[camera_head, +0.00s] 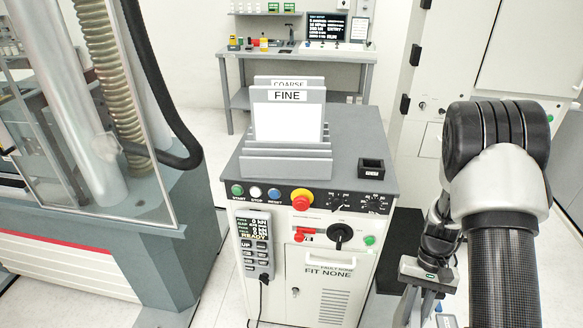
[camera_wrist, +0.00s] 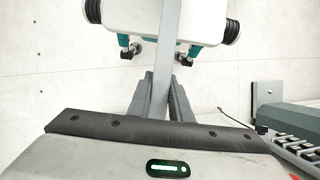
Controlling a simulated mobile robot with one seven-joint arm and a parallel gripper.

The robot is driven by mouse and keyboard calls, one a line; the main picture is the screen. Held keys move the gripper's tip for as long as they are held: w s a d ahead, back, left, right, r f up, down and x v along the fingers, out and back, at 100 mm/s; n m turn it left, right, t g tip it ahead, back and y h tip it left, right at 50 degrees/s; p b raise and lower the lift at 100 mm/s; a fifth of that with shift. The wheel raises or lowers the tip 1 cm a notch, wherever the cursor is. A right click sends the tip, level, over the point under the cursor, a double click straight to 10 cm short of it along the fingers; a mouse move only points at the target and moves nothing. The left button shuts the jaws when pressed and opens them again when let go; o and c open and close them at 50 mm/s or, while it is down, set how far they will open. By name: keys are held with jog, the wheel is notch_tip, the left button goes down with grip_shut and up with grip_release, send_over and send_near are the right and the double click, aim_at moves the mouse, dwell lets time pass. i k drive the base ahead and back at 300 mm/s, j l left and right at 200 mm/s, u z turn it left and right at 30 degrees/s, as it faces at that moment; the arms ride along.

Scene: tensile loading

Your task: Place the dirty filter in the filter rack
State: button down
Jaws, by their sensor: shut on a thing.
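My gripper (camera_wrist: 165,95) is shut on a thin grey panel (camera_wrist: 169,60), seen edge-on between the fingers in the wrist view. It appears to be the dirty filter; its face and any label are hidden. In the head view, my gripper (camera_head: 427,298) hangs low at the right, beside the white cabinet and below its top, partly cut off. The grey slotted filter rack (camera_head: 286,169) sits on the cabinet top. A white-faced filter marked FINE (camera_head: 288,123) stands upright in it, with one marked COARSE (camera_head: 289,81) behind. The front slots look empty.
The white cabinet (camera_head: 328,303) carries a small black box (camera_head: 371,168) right of the rack and buttons along its front edge. A glass-walled machine (camera_head: 150,230) stands left. A grey workbench (camera_head: 297,55) is at the back. Floor shows between cabinet and bench.

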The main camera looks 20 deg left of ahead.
aim_at(287, 170)
jog(key=j, duration=0.85)
jog(key=i+j, duration=0.1)
jog(key=j, duration=0.7)
